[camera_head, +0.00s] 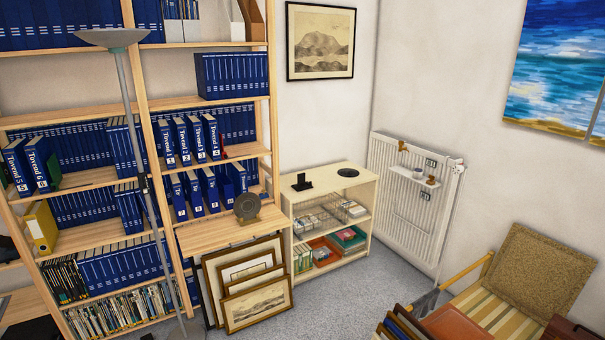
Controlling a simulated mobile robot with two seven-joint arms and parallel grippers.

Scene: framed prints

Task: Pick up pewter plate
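A round grey plate (247,205), which looks like the pewter plate, stands upright on a small wooden stand (248,221). The stand is on the wooden ledge (205,236) at the right end of the tall bookcase. Blue binders stand on the shelf just behind and to the left of the plate. Neither of my grippers is in view.
Several framed prints (258,304) lean below the ledge. A low shelf unit (335,181) with a dark disc (348,172) on top stands to the right. A floor lamp (135,130) rises at left. A striped chair (490,305) is at lower right. Grey carpet (345,300) is clear between.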

